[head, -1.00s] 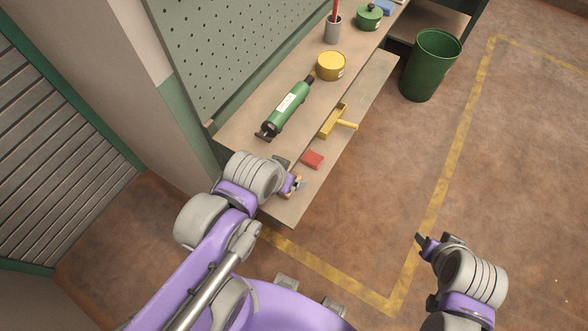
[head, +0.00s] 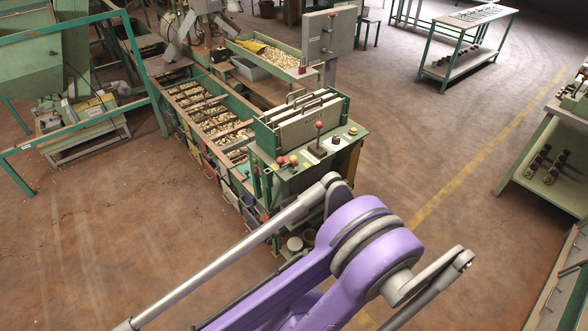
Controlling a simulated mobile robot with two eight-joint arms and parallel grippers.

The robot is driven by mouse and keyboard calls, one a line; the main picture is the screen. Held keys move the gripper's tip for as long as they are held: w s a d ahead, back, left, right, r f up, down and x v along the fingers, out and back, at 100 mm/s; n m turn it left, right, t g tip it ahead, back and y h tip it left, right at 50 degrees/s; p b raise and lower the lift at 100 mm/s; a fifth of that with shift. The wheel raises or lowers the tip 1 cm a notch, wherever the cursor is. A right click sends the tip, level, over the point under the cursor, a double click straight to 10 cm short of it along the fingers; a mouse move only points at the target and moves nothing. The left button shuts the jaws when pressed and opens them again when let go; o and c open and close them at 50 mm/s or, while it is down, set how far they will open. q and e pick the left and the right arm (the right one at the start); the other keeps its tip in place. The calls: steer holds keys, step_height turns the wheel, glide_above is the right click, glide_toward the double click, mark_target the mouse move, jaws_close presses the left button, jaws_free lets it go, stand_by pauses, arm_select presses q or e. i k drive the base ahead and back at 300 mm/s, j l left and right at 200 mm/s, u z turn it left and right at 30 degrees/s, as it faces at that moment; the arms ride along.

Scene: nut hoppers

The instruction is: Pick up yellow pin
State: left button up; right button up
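I cannot make out a yellow pin in the head view. A small yellow object (head: 252,46) lies at the left end of a green-rimmed tray of nuts, but its shape is too small to tell. Neither of my grippers shows; only a purple arm link of mine with grey joints and rods fills the lower middle. It hides part of the floor and the lower front of the machine behind it.
A green machine with a control panel (head: 302,172) stands in the middle, with knobs and levers on top. Long nut-filled hoppers (head: 241,138) run behind it to the left. A green-legged table (head: 488,16) stands at the back right. Open floor lies left and right.

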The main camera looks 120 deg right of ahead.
mark_target(293, 159)
steer(key=z, duration=4.05)
steer(key=i+l+z, duration=0.1)
steer(key=i+l, duration=0.2)
steer(key=i, duration=0.15)
steer(key=i+l+z, duration=0.1)
steer(key=i+l, duration=0.45)
steer(key=i, duration=0.3)
steer(key=l+z, duration=0.05)
